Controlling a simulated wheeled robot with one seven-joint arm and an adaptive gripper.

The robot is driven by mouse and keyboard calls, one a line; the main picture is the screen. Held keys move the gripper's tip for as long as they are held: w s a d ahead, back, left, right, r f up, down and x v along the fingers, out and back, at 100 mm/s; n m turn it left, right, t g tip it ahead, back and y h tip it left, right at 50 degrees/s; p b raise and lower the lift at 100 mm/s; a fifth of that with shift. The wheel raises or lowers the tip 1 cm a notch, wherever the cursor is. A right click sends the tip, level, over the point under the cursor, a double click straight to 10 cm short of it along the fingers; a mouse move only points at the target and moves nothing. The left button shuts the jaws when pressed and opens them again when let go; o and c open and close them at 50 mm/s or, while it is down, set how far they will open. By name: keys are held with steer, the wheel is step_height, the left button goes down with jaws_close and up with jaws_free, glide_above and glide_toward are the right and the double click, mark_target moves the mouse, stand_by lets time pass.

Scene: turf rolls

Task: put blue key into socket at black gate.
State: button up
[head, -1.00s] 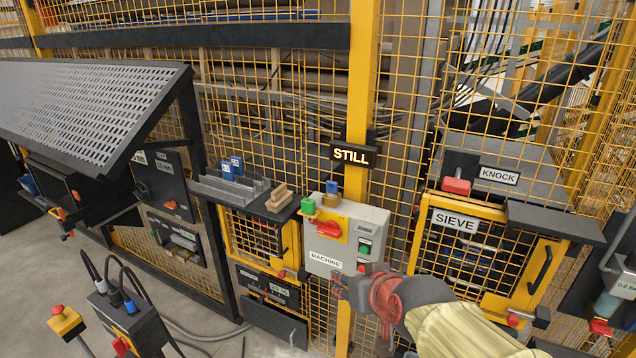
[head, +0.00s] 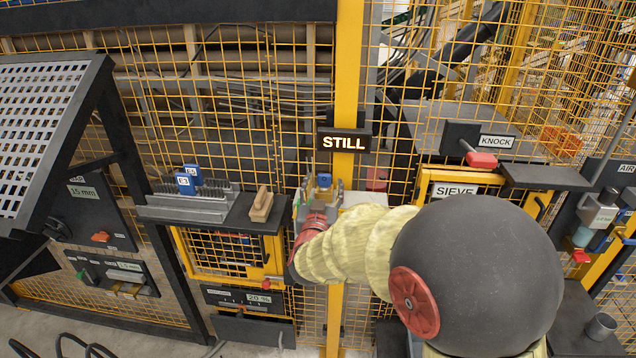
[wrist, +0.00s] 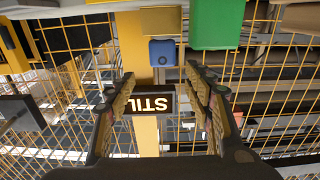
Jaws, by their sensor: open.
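The blue key (head: 324,181) stands at the top of the grey machine box, beside the yellow post. It also shows in the wrist view (wrist: 162,52), which is upside down, against a brass-coloured block (wrist: 160,20). My gripper (head: 321,190) is at the box top with its fingers around or just short of the key; I cannot tell if they touch. In the wrist view my gripper (wrist: 160,76) is open, with the key between and beyond the fingertips. A green block (wrist: 217,22) is beside the key. I cannot tell which panel is the black gate.
A STILL sign (head: 344,142) hangs on the yellow post just behind my gripper. A dark shelf (head: 240,215) with a wooden block (head: 261,204) and a grey rack (head: 190,208) with blue tags is left. The KNOCK box (head: 478,140) is right. Yellow mesh fencing stands behind.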

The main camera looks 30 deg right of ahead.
mark_target(324, 176)
steer(key=x, duration=0.5)
steer(key=shift+w+a+f+b, duration=0.1)
steer(key=shift+w+f+b, duration=0.2)
steer(key=shift+b, duration=0.1)
steer(key=shift+w+d+r, duration=0.1)
steer(key=shift+w+d, duration=0.15)
steer(key=shift+w, duration=0.1)
steer(key=shift+c, duration=1)
steer(key=c, duration=1.1)
